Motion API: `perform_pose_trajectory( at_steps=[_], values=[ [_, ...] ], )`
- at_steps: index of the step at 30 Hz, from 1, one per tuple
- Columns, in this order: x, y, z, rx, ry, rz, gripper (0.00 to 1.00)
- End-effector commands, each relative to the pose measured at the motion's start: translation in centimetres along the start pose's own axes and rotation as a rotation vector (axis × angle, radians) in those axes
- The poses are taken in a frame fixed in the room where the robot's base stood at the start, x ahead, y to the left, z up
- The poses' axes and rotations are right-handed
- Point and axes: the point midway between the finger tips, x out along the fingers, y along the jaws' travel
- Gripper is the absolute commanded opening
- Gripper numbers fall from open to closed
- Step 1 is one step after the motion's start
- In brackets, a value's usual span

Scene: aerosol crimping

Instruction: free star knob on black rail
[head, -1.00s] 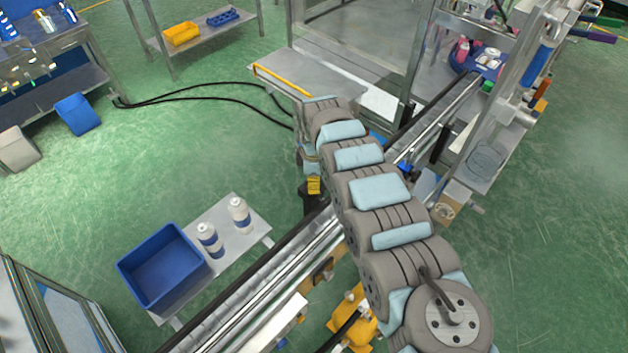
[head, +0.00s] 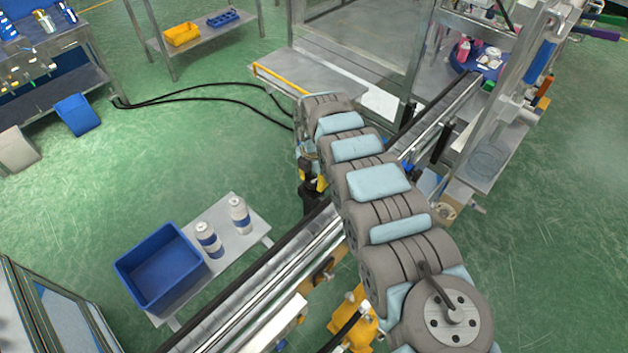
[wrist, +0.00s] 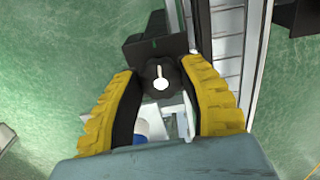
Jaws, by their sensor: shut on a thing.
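The star knob (wrist: 158,78) is black with a pale pointer-like mark on its face. It sits beside the rail in the wrist view, against a black bracket (wrist: 150,47). My gripper (wrist: 160,88) has yellow ribbed fingers on both sides of the knob and is shut on it. In the head view, my arm covers much of the rail, and the gripper end and knob are hard to make out. The rail (head: 290,262), black-edged with a silver conveyor bed, runs diagonally beneath my arm.
A machine enclosure (head: 365,45) stands behind. Open green floor (head: 120,180) lies to the left.

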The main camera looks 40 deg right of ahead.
Motion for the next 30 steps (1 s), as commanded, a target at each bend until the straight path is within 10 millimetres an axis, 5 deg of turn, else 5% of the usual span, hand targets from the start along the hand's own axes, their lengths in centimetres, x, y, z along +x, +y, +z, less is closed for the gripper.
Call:
perform_pose_trajectory(
  at_steps=[26,27,30],
  values=[
    [0.10,0.05,0.06,-0.160,-0.001,0.001,0.06],
    [0.10,0.05,0.06,-0.160,-0.001,0.001,0.48],
    [0.09,0.05,0.05,-0.160,-0.001,0.001,0.71]
  ],
)
